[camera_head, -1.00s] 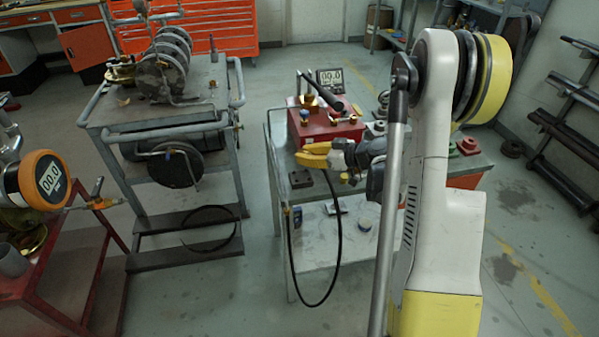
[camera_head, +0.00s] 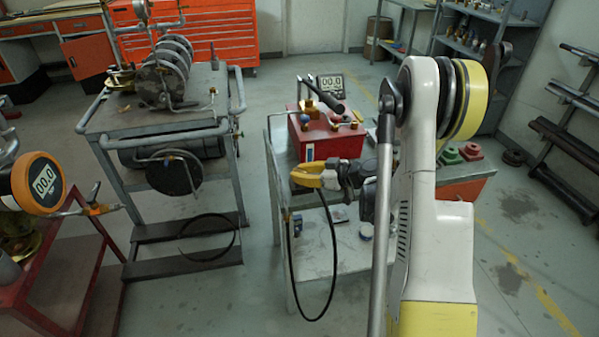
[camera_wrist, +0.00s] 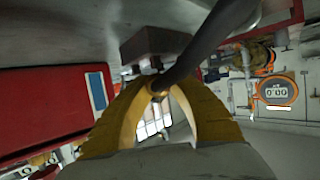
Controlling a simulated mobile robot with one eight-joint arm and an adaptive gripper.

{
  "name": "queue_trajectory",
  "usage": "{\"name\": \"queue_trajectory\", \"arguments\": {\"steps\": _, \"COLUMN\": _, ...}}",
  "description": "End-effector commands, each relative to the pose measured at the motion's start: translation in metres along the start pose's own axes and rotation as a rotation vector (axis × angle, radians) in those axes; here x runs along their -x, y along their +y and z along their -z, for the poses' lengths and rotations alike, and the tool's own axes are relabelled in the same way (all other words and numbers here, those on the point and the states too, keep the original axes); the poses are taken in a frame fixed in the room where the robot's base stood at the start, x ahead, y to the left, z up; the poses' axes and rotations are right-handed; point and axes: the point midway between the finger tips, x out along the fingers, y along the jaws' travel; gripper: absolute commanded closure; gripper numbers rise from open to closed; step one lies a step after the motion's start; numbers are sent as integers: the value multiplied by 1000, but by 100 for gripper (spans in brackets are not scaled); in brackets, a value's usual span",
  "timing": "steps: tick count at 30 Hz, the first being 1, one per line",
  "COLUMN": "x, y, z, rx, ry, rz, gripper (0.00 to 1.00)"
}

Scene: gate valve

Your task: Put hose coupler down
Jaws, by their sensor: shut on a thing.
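My gripper (camera_head: 300,179) has yellow fingers and is low over the left front of the grey cart, in front of the red box. In the wrist view my gripper (camera_wrist: 157,92) is shut on the hose coupler (camera_wrist: 157,87), a small brass-coloured end between the fingertips. A black hose (camera_wrist: 205,45) runs from it; in the head view the hose (camera_head: 335,255) hangs in a loop at the cart's front. The coupler is hidden in the head view. I cannot tell whether it touches the cart top.
The red box (camera_head: 318,142) with brass fittings stands just behind my gripper; it also fills the wrist view's left (camera_wrist: 45,105). A dark block (camera_wrist: 155,44) lies close beyond the fingertips. A gauge display (camera_head: 330,84) stands behind the box. The grey cart (camera_head: 278,190) has a lower shelf.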

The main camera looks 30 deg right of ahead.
Motion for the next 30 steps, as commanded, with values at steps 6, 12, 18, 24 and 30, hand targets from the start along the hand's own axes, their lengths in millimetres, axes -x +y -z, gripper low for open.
{"name": "queue_trajectory", "arguments": {"steps": 6, "x": -1, "y": 0, "z": -3, "rx": 0, "ry": 0, "rz": 0, "gripper": 60}}
{"name": "queue_trajectory", "arguments": {"steps": 12, "x": -1, "y": 0, "z": -2, "rx": 0, "ry": 0, "rz": 0, "gripper": 60}}
{"name": "queue_trajectory", "arguments": {"steps": 18, "x": 3, "y": 0, "z": 8, "rx": 0, "ry": 0, "rz": 0, "gripper": 60}}
{"name": "queue_trajectory", "arguments": {"steps": 24, "x": 49, "y": 2, "z": 11, "rx": -3, "ry": 1, "rz": -4, "gripper": 60}}
{"name": "queue_trajectory", "arguments": {"steps": 30, "x": 93, "y": 1, "z": 10, "rx": -2, "ry": 0, "rz": -4, "gripper": 60}}
